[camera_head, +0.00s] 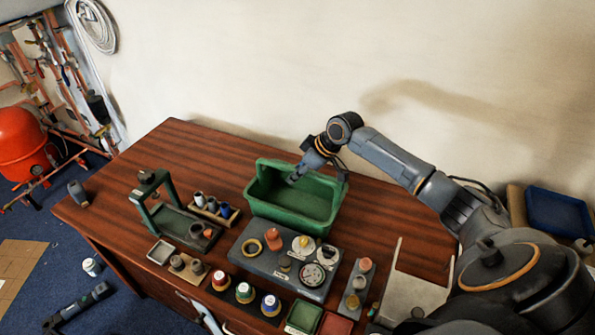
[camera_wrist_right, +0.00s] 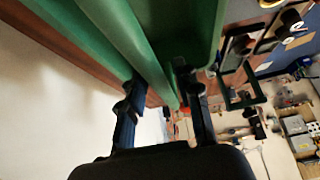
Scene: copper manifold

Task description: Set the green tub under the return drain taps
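The green tub (camera_head: 262,205) stands upright on the wooden table, near the back wall, and looks empty. My right gripper (camera_head: 318,176) is at the tub's far rim, with its fingers spread apart. In the right wrist view my right gripper (camera_wrist_right: 162,104) has one finger on each side of the green tub's wall (camera_wrist_right: 135,40). A clear gap shows between the fingers, and I cannot tell whether either touches the wall. The copper manifold (camera_head: 65,60) is at the far left against the wall. Its drain taps are too small to pick out.
The table (camera_head: 170,140) holds a green stand (camera_head: 150,215), a grey gauge panel (camera_head: 255,262) and several small parts in front of the tub. A red tank (camera_head: 22,150) stands by the manifold. A tool (camera_head: 75,310) and a can (camera_head: 91,267) are on the blue floor.

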